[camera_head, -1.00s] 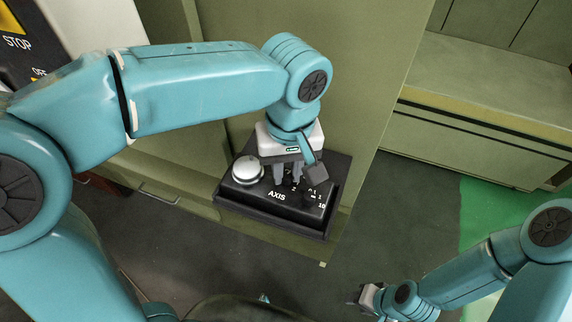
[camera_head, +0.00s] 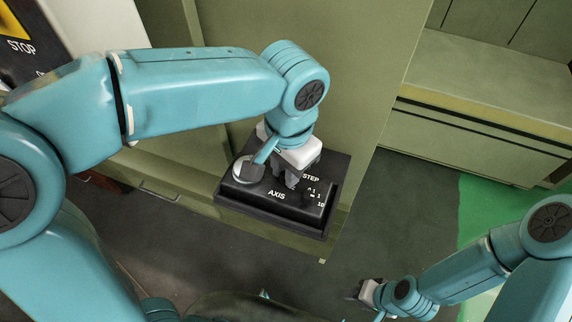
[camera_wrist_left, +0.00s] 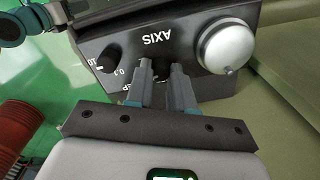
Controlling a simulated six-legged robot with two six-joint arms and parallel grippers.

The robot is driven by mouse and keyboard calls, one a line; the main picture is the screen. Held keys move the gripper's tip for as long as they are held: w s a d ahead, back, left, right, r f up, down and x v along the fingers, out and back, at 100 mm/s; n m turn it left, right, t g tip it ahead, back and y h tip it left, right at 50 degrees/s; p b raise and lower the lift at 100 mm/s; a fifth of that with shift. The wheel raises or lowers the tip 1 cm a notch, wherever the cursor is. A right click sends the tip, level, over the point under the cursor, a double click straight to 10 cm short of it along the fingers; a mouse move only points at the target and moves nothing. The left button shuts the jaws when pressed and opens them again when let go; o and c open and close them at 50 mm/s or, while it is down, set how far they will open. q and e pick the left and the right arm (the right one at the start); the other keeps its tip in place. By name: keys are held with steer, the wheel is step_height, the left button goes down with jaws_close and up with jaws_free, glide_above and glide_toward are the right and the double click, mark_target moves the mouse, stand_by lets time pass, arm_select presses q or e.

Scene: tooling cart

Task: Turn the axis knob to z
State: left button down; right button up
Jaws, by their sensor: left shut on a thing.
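A black control box (camera_head: 300,219) carries the white words AXIS and STEP. The axis knob (camera_wrist_left: 161,72) is small and dark, and shows between my left fingertips in the left wrist view, below the word AXIS. My left gripper (camera_head: 291,181) reaches down onto the box and is shut on this knob; in the left wrist view its grey fingers (camera_wrist_left: 163,76) stand on both sides of it. The knob's pointer and axis letters are hidden by the gripper. My right gripper (camera_head: 366,292) is low at the right, far from the box; its fingers are too small to judge.
A silver dome (camera_wrist_left: 226,46) sits on the box beside the axis knob. A black step knob (camera_wrist_left: 108,58) with numbers is on the other side. A green cabinet (camera_head: 350,90) stands behind the box. Open dark floor (camera_head: 400,200) lies to the right.

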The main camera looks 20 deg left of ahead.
arm_select(q)
steer(key=m, duration=0.4)
steer(key=shift+s+m+p, duration=0.1)
steer(key=shift+m+p, duration=0.4)
steer(key=shift+m, duration=1.4)
steer(key=c, duration=1)
jaws_free()
steer(key=r, duration=1.1)
steer(key=r+p, duration=0.1)
steer(key=r, duration=0.4)
steer(key=shift+s+d+r, duration=0.15)
steer(key=shift+s, duration=0.1)
